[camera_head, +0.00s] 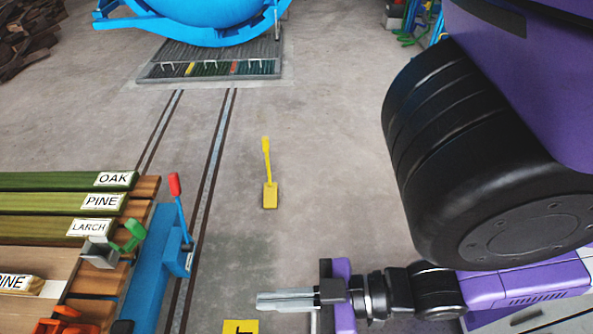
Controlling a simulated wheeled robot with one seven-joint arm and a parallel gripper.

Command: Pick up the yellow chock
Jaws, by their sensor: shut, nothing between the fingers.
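The yellow chock (270,194) lies on the concrete floor near the middle of the view. It has a small block at the near end and a long thin handle reaching away from me. My gripper (260,301) is at the bottom of the view, pointing left, nearer to me than the chock. Its fingers are shut and hold nothing. The gripper and the chock are apart.
A blue trolley (150,265) with a red lever carries boards labelled OAK, PINE and LARCH at left. Two floor rails (212,180) run to a blue cradle (190,30) at the back. A yellow sign (240,326) is at the bottom edge. Floor around the chock is clear.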

